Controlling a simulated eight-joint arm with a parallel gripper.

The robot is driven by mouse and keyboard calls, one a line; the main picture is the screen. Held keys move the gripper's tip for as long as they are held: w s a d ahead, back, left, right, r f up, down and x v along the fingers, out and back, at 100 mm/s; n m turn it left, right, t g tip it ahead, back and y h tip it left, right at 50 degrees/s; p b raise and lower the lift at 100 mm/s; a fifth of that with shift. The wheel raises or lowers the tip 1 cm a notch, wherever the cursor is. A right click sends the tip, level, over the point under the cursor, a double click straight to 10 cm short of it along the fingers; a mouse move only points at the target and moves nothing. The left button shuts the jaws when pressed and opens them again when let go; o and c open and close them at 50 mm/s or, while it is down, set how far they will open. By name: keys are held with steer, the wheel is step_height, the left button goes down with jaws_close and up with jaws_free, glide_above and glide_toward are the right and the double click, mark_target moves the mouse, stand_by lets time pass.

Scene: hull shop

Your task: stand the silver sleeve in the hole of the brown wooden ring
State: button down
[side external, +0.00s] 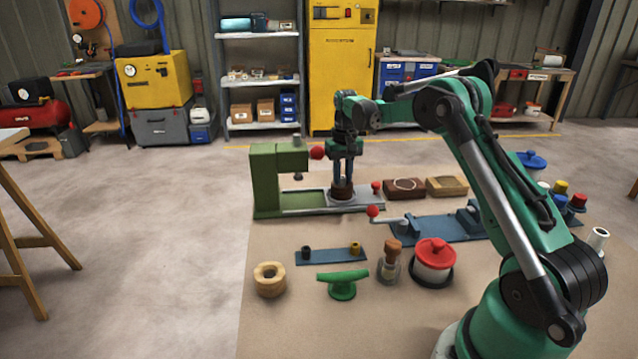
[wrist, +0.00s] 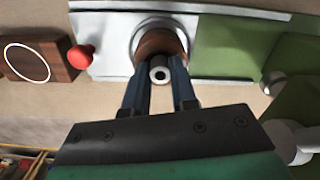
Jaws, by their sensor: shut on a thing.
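The brown wooden ring (side external: 342,190) sits on the grey plate at the green press; it also shows in the wrist view (wrist: 160,43). My gripper (side external: 343,178) points straight down over the ring. In the wrist view my gripper (wrist: 160,80) is shut on the silver sleeve (wrist: 160,74), whose round end with a dark bore faces the camera between the fingers. The sleeve overlaps the ring in that view. Its lower end is hidden, so I cannot tell whether it is inside the hole. In the side view the fingers hide the sleeve.
The green press (side external: 265,180) stands just left of my gripper, its head close by. A red knob (wrist: 80,57) and a dark wooden block (side external: 404,188) are beside the plate. A pale wooden ring (side external: 269,279), green handle (side external: 342,284) and red-lidded pot (side external: 434,262) stand nearer the camera.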

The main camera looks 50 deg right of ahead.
mark_target(342, 177)
steer(key=shift+f, duration=0.1)
steer(key=c, duration=1)
jaws_free()
steer(key=shift+r, duration=5.5)
